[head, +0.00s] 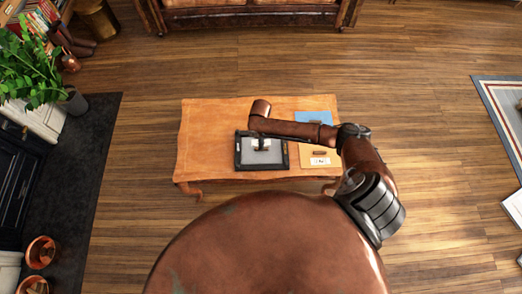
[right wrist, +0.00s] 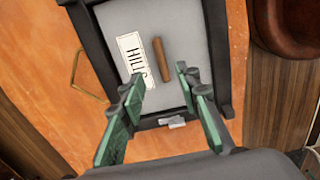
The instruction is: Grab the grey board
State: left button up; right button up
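The grey board (head: 275,157) has a black raised frame and lies on the wooden table, left of its right end. In the right wrist view the grey board (right wrist: 190,35) fills the middle, with a white lettered label (right wrist: 131,57) and a brown rod-like piece (right wrist: 162,60) on its surface. My right gripper (right wrist: 160,78) is open, its green-padded fingers apart on either side of the rod's lower end. I cannot tell whether they touch it. In the head view my right arm reaches over the board and its gripper (head: 262,145) is mostly hidden. My left gripper is out of view.
On the orange wooden table (head: 205,140), a blue board (head: 314,117) and a yellow board (head: 320,162) lie to the right, partly beneath my arm. The table's left part is clear. A plant (head: 28,70) stands far left; wooden floor surrounds the table.

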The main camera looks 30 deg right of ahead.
jog(key=f+b, duration=0.1)
jog(key=f, duration=0.2)
jog(key=f+b, duration=0.1)
jog(key=f, duration=0.2)
jog(key=shift+s, duration=0.2)
jog(key=shift+r, duration=0.15)
jog(key=shift+c, duration=0.4)
grip_shut()
jog(key=shift+d, duration=0.1)
